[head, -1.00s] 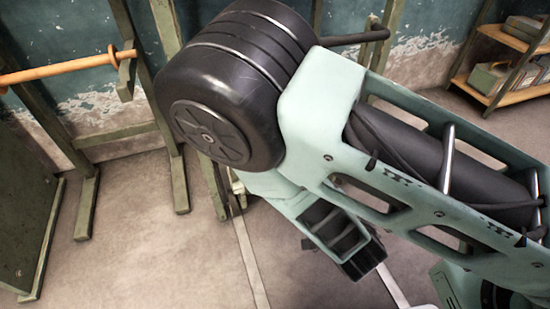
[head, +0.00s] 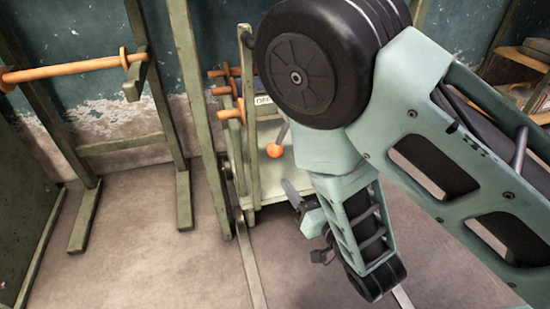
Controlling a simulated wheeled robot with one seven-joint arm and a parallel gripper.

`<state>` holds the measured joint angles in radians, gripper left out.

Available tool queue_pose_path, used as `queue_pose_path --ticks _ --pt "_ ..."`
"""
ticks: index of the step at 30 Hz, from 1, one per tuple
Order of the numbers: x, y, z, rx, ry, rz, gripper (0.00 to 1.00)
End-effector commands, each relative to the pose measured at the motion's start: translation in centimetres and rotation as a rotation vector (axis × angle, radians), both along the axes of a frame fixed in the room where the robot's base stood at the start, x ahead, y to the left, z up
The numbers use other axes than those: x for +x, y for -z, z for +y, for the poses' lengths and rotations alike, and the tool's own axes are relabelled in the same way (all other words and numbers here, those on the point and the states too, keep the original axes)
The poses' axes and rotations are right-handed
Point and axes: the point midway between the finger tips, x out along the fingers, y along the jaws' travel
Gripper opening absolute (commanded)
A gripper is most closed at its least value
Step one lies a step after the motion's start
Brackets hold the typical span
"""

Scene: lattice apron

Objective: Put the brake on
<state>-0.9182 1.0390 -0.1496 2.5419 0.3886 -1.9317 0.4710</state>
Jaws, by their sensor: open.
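A lever with an orange ball knob (head: 274,150) stands out from a pale green wheeled frame or cart (head: 272,178) in the middle of the head view. Its grey shaft slopes down to the knob, below a white label (head: 264,99) that reads "OFF". Whether the lever is the brake cannot be told for sure. My gripper (head: 301,222) is open and empty, below and slightly right of the knob and apart from it. My arm hides the right side of the cart and its label.
Several orange-handled bars (head: 232,112) stick out left of the lever. A green rack with an orange rail (head: 70,72) stands at the left. Pale strips (head: 251,270) run along the floor. A wooden shelf (head: 530,60) is at the far right. The floor at front left is clear.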

Motion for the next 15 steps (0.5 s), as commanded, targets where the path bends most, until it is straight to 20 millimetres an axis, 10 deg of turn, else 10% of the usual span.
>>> queue_pose_path --ticks 15 --pt "7.3 0.2 3.8 0.003 0.0 -0.003 0.56"
